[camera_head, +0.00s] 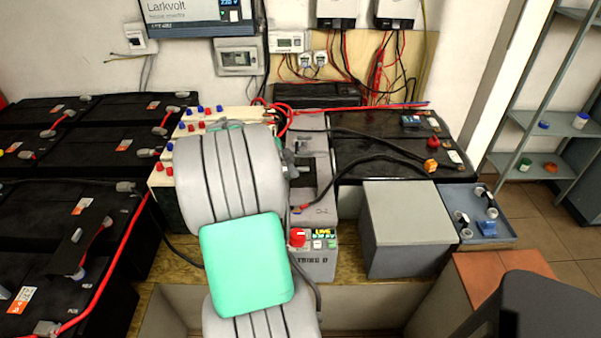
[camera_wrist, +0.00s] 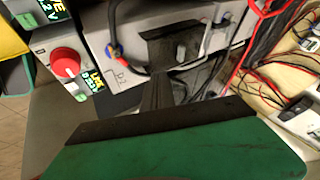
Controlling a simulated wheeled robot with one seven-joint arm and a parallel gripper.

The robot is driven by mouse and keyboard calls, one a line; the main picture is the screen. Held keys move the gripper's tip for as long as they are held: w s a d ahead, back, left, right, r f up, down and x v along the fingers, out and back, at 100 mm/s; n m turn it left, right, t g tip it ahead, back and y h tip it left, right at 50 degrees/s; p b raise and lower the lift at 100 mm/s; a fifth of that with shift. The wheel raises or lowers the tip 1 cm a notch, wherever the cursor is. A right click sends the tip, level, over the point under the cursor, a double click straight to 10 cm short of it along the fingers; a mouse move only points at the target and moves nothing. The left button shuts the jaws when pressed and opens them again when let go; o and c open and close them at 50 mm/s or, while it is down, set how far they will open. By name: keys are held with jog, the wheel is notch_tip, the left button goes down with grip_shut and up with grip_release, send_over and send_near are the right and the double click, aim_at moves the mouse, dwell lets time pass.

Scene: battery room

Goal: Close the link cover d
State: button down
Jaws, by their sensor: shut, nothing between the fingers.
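In the wrist view, my green gripper fills the bottom, and its dark fingers (camera_wrist: 160,92) are together and empty, pointing at a grey battery case. Just beyond the tips is a dark plate (camera_wrist: 160,48), which looks like link cover d; a small "D-" label is nearby on the grey case (camera_wrist: 123,78). I cannot tell the plate's angle or whether the fingers touch it. In the head view, my arm hides much of this spot; the dark gripper end (camera_head: 297,172) shows beside the grey battery top marked "D-2" (camera_head: 322,210).
A "STRING D" box (camera_head: 315,262) with a red knob (camera_head: 297,237) and lit display stands in front. Black and red cables cross the batteries. A grey lidded box (camera_head: 408,215) and a blue tray (camera_head: 490,232) stand right. Black batteries (camera_head: 75,222) fill the left.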

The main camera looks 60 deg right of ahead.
aim_at(305, 173)
jog(key=x, duration=0.7)
jog(key=shift+d+f, duration=0.2)
jog(key=shift+f, duration=0.1)
jog(key=shift+w+d+p, duration=0.15)
jog(key=shift+w+d, duration=0.2)
jog(key=shift+d, duration=0.25)
jog(key=shift+w+d+p, duration=0.15)
jog(key=shift+w+d, duration=0.2)
jog(key=shift+d, duration=0.3)
jog(key=shift+w+d+r, duration=0.1)
jog(key=shift+w+d, duration=0.15)
jog(key=shift+d, duration=0.25)
